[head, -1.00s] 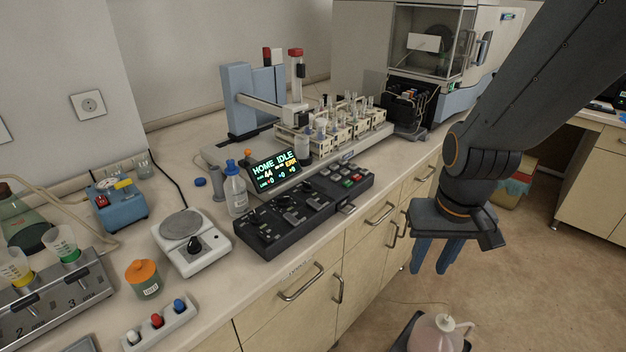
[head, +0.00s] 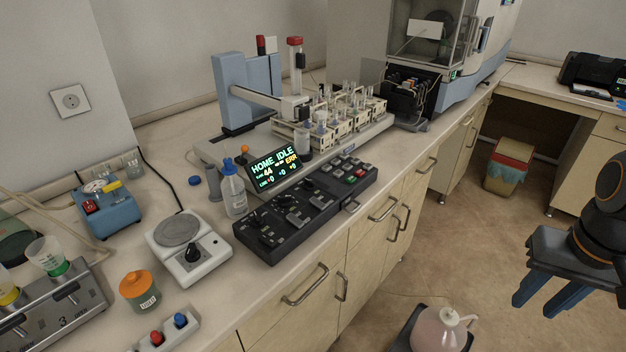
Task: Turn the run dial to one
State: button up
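The black control panel (head: 306,210) lies along the front of the bench, with several dark knobs and a block of coloured buttons (head: 354,173). One knob (head: 266,220) is at its left end and another (head: 309,185) is near its middle. The labels are too small to read, so I cannot tell which is the run dial or its setting. The lit display (head: 274,168) behind the panel reads HOME IDLE and ERR. My gripper (head: 534,308) hangs at the right, over the floor and well away from the panel. Its blue fingers are apart with nothing between them.
A white wash bottle (head: 234,190) stands beside the panel's left end. A white balance-like device with a knob (head: 188,249) is further left. A sampler rack with vials (head: 338,128) stands behind.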

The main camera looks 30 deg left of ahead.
aim_at(309, 185)
jog(key=k, duration=0.5)
jog(key=u, duration=0.75)
jog(key=i, duration=0.5)
